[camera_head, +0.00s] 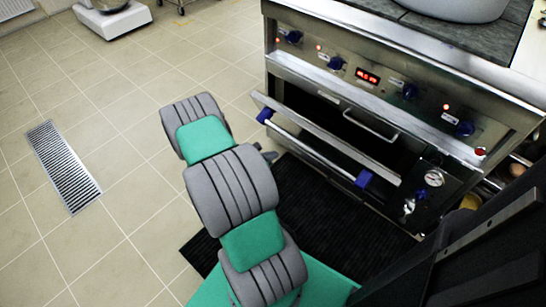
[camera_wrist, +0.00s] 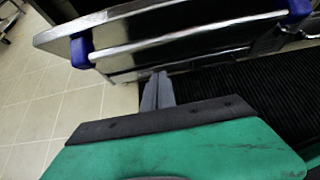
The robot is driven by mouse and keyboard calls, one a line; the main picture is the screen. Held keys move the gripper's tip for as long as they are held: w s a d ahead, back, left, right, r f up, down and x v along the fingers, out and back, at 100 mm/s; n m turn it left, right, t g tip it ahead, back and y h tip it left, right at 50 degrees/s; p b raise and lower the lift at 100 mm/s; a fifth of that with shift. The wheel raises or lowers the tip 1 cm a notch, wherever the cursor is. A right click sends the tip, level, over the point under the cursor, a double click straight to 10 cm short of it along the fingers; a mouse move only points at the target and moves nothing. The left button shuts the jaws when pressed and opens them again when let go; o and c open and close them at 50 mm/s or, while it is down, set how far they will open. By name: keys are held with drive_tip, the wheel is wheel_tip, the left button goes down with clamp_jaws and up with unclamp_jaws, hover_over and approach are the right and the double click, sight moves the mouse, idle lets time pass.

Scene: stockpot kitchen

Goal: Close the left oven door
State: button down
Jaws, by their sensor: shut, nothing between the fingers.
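The oven door (camera_head: 325,136) is partly open, its top edge tilted out from the oven front. A bar handle with blue end brackets (camera_head: 363,179) runs along its outer face. In the wrist view the door (camera_wrist: 180,55) crosses the top, with the handle bar (camera_wrist: 190,38) and blue brackets at its ends. My gripper (camera_head: 270,156) is in front of the door's left part, below the handle, mostly hidden behind my arm. In the wrist view my gripper's fingers (camera_wrist: 157,88) are together and empty, pointing at the door's outer face; I cannot tell whether they touch it.
The control panel (camera_head: 370,80) with blue knobs is above the door. A wire handle (camera_head: 371,125) shows in the dark opening behind it. A black ribbed mat (camera_head: 320,205) lies on the floor below. A floor drain (camera_head: 62,165) is at left; tiled floor there is clear.

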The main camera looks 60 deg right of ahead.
drive_tip(key=s+d+f+b, duration=0.1)
drive_tip(key=d+f+b, duration=0.1)
drive_tip(key=d, duration=0.7)
drive_tip(key=shift+s+d+f, duration=0.25)
drive_tip(key=shift+f, duration=0.1)
